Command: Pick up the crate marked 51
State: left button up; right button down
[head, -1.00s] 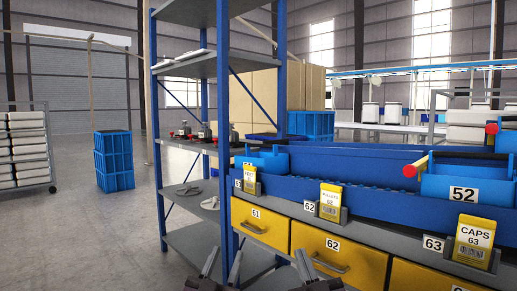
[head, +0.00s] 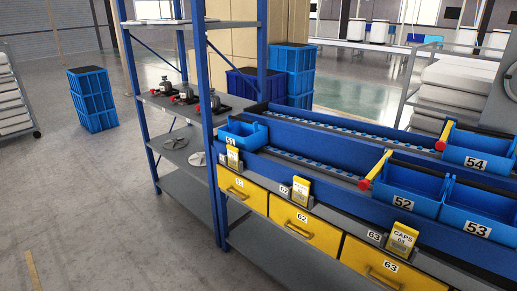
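The crate marked 51 (head: 246,137) is a small blue open bin with a white number label on its front left.
Blue crates 52 (head: 408,186), 53 (head: 478,212) and 54 (head: 476,156) sit farther right, with red-tipped yellow bars nearby. Yellow drawers 61 (head: 241,188), 62 (head: 306,223) and 63 (head: 385,268) are below. A grey shelf unit (head: 185,205) stands left.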

aim_at(244, 134)
jog(key=i+j+z, duration=0.2)
jog(key=z, duration=0.25)
jog(key=i+j+z, duration=0.4)
jog(key=k+l, duration=0.1)
